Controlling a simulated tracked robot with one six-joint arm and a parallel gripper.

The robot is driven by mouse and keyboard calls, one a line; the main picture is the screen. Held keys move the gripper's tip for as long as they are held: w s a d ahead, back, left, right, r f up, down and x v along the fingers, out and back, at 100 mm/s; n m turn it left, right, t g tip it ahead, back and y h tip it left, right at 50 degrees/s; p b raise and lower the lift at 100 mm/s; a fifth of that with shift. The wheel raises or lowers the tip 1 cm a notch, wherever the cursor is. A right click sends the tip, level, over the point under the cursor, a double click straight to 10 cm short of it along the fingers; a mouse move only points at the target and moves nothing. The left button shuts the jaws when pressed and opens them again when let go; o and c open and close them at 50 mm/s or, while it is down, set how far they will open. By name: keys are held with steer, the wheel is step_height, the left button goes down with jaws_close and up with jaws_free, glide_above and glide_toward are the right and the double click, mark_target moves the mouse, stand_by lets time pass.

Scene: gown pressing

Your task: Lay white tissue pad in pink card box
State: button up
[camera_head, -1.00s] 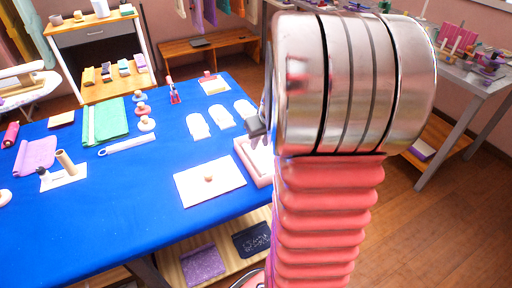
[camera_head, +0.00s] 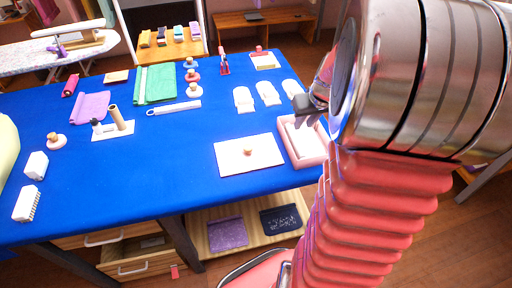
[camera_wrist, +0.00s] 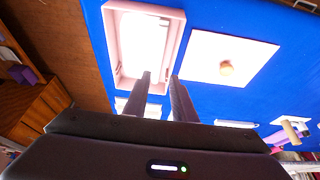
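The pink card box (camera_head: 318,160) stands open at the right edge of the blue table. A white, flat, roughly rectangular piece that looks like the tissue pad (camera_head: 302,138) lies inside it. In the wrist view the box (camera_wrist: 111,50) is at top centre, with the white pad (camera_wrist: 143,45) filling much of its floor. My gripper (camera_wrist: 160,78) is open, with clear space between its two fingers and nothing held. Its fingertips appear over the near end of the box. In the head view my gripper (camera_head: 306,103) is just above the box's far end, partly hidden by my arm.
A pale lid with a round knob (camera_head: 232,160) lies left of the box. Several white rounded pieces (camera_head: 267,93) lie behind it. A green cloth (camera_head: 155,85), a white strip tool (camera_head: 174,107) and a card with a tube (camera_head: 112,130) are further left. The blue table's (camera_head: 150,180) front middle is clear.

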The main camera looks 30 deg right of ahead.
steer(key=s+a+r+n, duration=0.1)
steer(key=s+a+r, duration=0.2)
steer(key=a, duration=0.7)
steer(key=s+a+r+n+t, duration=0.1)
steer(key=s+a+r, duration=0.3)
steer(key=a, duration=0.6)
steer(key=s+a+r+n+y, duration=0.1)
steer(key=s+a+r, duration=0.3)
steer(key=a, duration=0.6)
steer(key=shift+s+a+r, duration=0.2)
steer(key=shift+s+a, duration=0.2)
steer(key=shift+s, duration=0.25)
